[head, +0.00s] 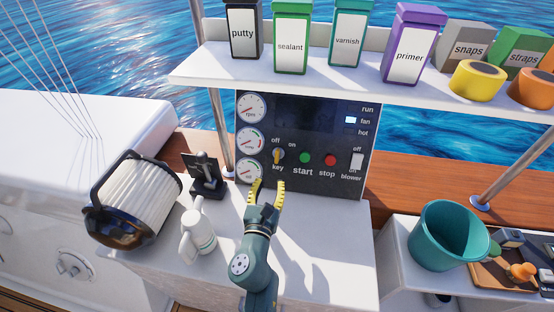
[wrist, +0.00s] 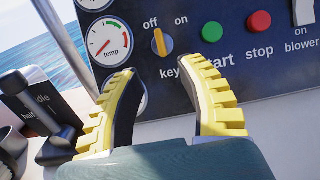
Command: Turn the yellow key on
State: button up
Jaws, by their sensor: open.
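The yellow key (head: 277,156) sits on the dark engine panel (head: 318,180), between the gauges and the green start button. In the wrist view the key (wrist: 160,42) stands nearly upright, tilted a little, with its upper end toward the "off" label and away from "on". My gripper (head: 266,186) is open and empty, in front of and below the key. In the wrist view its yellow-padded fingers (wrist: 163,92) are apart, with the key beyond them in the gap. Nothing touches the key.
Close right of the key are the green start button (head: 305,158), red stop button (head: 330,160) and blower switch (head: 357,161). A throttle lever (head: 205,175) stands left. A shelf (head: 300,65) overhangs above.

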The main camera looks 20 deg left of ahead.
aim_at(276, 159)
jog(key=b+x, duration=0.3)
jog(key=x, duration=0.2)
jog(key=b+x, duration=0.4)
jog(key=x, duration=0.2)
jog(key=shift+f, duration=0.2)
jog(key=shift+w+a+r+b, duration=0.1)
jog(key=shift+w+r+b, duration=0.15)
jog(key=shift+w, duration=0.3)
jog(key=shift+c, duration=0.4)
jog(key=shift+s, duration=0.1)
grip_shut()
jog(key=shift+f, duration=0.1)
